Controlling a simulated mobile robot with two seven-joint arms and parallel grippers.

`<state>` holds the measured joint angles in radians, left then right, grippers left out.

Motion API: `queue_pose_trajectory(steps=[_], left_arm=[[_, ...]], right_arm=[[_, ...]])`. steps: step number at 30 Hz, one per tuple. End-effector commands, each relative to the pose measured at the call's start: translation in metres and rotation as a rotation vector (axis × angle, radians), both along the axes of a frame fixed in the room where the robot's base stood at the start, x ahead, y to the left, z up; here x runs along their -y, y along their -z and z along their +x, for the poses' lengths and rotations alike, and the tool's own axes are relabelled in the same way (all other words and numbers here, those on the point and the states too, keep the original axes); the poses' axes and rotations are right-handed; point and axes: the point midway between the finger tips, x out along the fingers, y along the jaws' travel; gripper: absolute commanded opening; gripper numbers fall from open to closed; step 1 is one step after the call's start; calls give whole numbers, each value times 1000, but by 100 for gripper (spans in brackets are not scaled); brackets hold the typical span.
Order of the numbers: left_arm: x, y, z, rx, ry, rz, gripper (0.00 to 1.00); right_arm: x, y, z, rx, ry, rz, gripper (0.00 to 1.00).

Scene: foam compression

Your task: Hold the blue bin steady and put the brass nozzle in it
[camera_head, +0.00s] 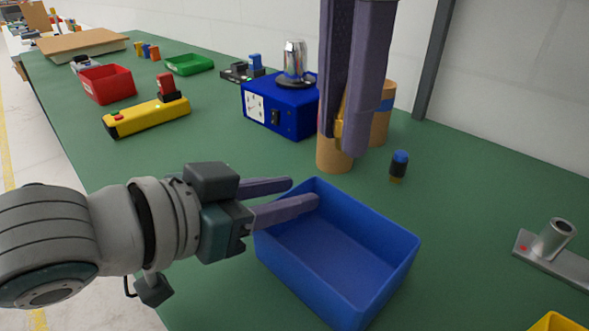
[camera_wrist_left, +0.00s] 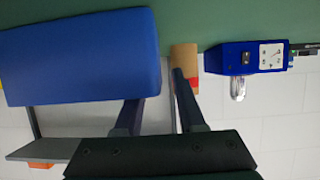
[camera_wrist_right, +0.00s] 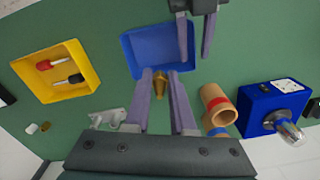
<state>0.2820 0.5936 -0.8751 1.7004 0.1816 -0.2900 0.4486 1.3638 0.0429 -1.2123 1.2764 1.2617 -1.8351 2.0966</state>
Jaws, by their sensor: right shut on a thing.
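The blue bin (camera_head: 330,250) stands on the green bench, and its visible inside looks empty. It also shows in the right wrist view (camera_wrist_right: 150,48) and large in the left wrist view (camera_wrist_left: 75,55). My left gripper (camera_head: 304,192) is at the bin's far left corner, fingers apart, one over the bin's rim and the other outside. Whether they touch the wall is unclear. My right gripper (camera_head: 345,145) points down, above the bench beyond the bin, shut on the brass nozzle (camera_wrist_right: 160,84). The nozzle shows partly between its fingers in the head view (camera_head: 339,125).
Cardboard tubes (camera_head: 334,160) stand just behind the right gripper. A blue instrument box (camera_head: 270,108) is behind left. A small blue-capped piece (camera_head: 398,166) is right of the tubes. A grey metal fixture (camera_head: 555,242) and a yellow bin (camera_wrist_right: 53,92) are on the right side.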

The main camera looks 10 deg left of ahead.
Motion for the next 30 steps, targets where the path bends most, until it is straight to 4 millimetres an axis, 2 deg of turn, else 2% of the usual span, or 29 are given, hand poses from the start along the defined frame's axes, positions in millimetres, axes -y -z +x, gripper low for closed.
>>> queue_pose_trajectory(steps=[3,12,14,30], left_arm=[[0,0,0,0,0,0,39],[0,0,0,0,0,0,5],[0,0,0,0,0,0,0],[0,0,0,0,0,0,0]], right_arm=[[0,0,0,0,0,0,0],[0,0,0,0,0,0,0],[0,0,0,0,0,0,0],[0,0,0,0,0,0,0]])
